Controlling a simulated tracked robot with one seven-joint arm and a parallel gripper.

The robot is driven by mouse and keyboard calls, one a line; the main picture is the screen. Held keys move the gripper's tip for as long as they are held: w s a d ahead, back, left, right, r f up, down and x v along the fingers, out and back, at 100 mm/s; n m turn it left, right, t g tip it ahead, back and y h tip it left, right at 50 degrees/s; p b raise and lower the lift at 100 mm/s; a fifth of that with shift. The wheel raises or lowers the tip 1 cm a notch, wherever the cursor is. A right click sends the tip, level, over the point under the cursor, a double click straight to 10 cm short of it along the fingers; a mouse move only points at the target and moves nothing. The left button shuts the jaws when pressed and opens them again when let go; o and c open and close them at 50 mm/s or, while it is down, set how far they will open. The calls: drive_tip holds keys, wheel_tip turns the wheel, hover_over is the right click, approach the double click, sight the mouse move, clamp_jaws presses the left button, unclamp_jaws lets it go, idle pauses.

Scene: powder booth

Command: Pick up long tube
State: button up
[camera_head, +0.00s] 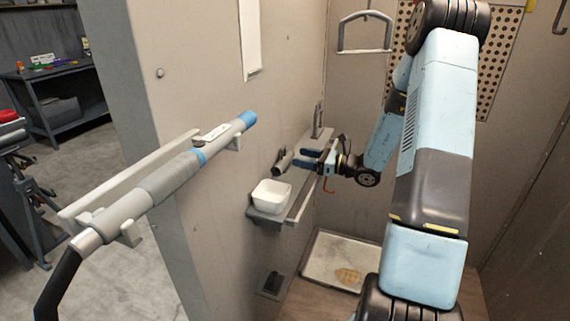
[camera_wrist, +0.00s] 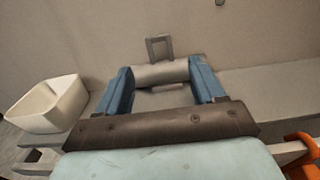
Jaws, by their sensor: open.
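A grey tube (camera_wrist: 160,73) lies crosswise on the shelf between the blue fingertips of my gripper (camera_wrist: 160,80) in the wrist view. The fingers are open, one near each visible end of it; I cannot tell whether they touch it. In the head view the grey tube (camera_head: 283,159) shows partly at the shelf, just left of my gripper (camera_head: 310,161), which hides some of it. A long grey wand with blue bands (camera_head: 150,190) rests on a wall bracket at the left, far from my gripper.
A white bin (camera_head: 271,194) stands on the shelf's (camera_head: 296,208) near end; it also shows left in the wrist view (camera_wrist: 48,104). A small upright grey frame (camera_wrist: 159,48) stands behind the tube. A floor tray (camera_head: 335,258) lies below.

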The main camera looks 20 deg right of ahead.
drive_tip(key=shift+x, duration=2.7)
drive_tip(key=shift+d, duration=0.1)
drive_tip(key=shift+c, duration=0.2)
clamp_jaws()
drive_tip(key=shift+r, duration=0.15)
drive_tip(key=shift+s+d+r, duration=0.15)
drive_tip(key=shift+r, duration=0.4)
drive_tip(key=r, duration=0.6)
drive_tip(key=shift+s+d, duration=0.25)
drive_tip(key=shift+d, duration=0.15)
drive_tip(key=v, duration=1.8)
drive_tip(key=shift+s+d, duration=0.2)
drive_tip(key=shift+d, duration=0.05)
